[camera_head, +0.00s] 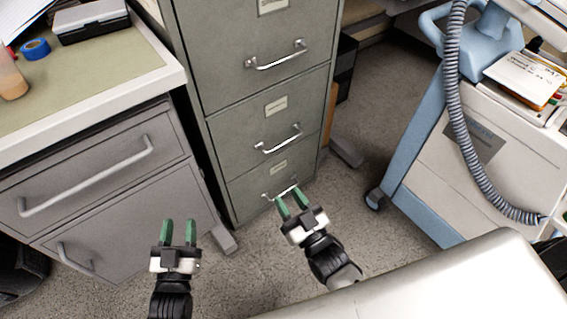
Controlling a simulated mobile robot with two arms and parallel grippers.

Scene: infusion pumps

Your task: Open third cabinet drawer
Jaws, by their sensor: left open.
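A grey-green filing cabinet (222,110) stands in the middle, its visible drawers closed. Its handles are silver bars: an upper one (276,62), a middle one (280,142) and a lowest one (268,197). My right gripper (291,202) has green fingers that stand apart. Its tips are at the lowest handle in the picture and cover part of it. I cannot tell whether they touch it. My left gripper (179,228) is open and empty, left of the cabinet and in front of the grey desk drawers.
A desk (115,75) with two drawers (100,165) stands left of the cabinet. A blue and white medical cart (425,165) with a grey hose (460,130) stands at the right. Bare floor (350,215) lies between the cabinet and cart.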

